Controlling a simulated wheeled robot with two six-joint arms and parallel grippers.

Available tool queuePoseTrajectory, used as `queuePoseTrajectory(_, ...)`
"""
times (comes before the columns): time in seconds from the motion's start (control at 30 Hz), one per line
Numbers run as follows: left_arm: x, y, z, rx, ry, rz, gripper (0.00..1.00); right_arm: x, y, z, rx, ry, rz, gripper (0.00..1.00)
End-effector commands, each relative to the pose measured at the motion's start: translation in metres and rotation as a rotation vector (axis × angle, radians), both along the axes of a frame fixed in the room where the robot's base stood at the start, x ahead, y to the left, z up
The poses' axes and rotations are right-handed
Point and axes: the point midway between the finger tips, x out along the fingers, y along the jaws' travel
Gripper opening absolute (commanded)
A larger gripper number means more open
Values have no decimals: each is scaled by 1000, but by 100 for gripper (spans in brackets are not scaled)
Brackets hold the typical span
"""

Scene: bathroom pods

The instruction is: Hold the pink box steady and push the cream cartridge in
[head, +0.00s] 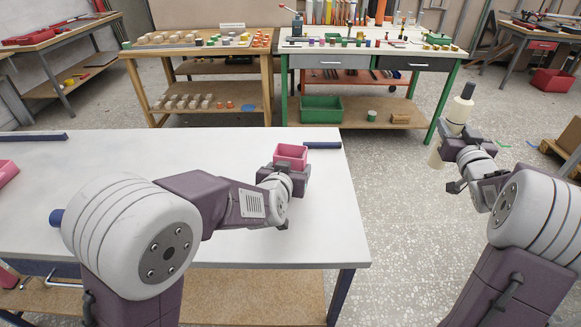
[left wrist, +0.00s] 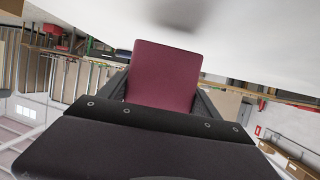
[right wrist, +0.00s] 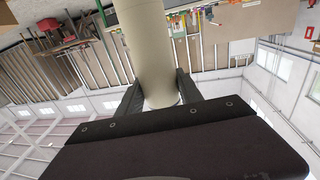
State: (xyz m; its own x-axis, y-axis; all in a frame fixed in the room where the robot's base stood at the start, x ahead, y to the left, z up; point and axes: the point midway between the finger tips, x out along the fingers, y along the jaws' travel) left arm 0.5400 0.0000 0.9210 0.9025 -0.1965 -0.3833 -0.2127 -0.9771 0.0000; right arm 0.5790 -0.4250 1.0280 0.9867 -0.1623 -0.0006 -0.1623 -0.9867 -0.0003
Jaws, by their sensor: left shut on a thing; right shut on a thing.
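The pink box (head: 291,153) stands on the white table near its far right corner, with its open top showing. My left gripper (head: 287,169) is shut on it from the near side; in the left wrist view the box (left wrist: 165,75) sits between the two fingers (left wrist: 163,98). The cream cartridge (head: 457,117) is in my right gripper (head: 466,140), held upright but tilted slightly, with a dark tip at its top. It is over the floor, right of the table and apart from the box. In the right wrist view the cartridge (right wrist: 150,50) lies between the fingers (right wrist: 160,98).
The white table (head: 110,155) is mostly bare. A dark blue bar (head: 322,145) lies beside the box, another (head: 34,138) at the far left edge. A pink container (head: 6,172) is cut off at left. Workbenches (head: 375,55) with small parts stand behind.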

Motion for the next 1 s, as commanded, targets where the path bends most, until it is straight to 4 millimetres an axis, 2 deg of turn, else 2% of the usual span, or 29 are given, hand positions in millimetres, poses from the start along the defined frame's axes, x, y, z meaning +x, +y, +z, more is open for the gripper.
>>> queuePoseTrajectory(0.03,0,0,-7,0,0,0,31,0,0,-5,-1,-3,0,0)
queuePoseTrajectory(0.23,0,0,-20,0,-1,0,31,0,0,-16,-1,-3,0,0)
queuePoseTrajectory(1.0,0,0,-24,0,0,0,31,0,0,-18,0,-3,0,0)
